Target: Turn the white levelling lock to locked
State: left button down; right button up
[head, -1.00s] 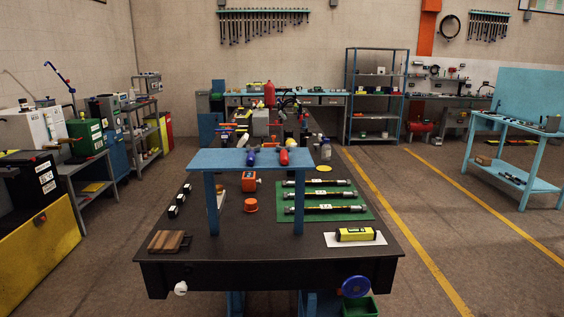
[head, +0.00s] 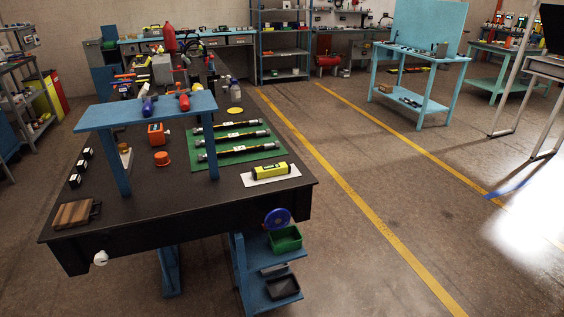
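The white levelling lock (head: 100,258) is a small white knob on the front face of the black workbench (head: 180,222), near its left end. It shows small, and I cannot tell which position it is turned to. A blue round handwheel (head: 277,218) sits on the same front face near the right end. Neither of my grippers shows in the head view.
On the bench are a wooden block (head: 73,213), a yellow level (head: 271,171), a green mat (head: 212,157) with hoses and a blue raised shelf (head: 150,111). A blue lower shelf (head: 262,270) holds a green bin (head: 286,239). The floor (head: 400,220) to the right is clear.

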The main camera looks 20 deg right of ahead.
aim_at(101, 258)
jog(key=i+l+z, duration=0.2)
jog(key=i+z, duration=0.15)
jog(key=u, duration=1.45)
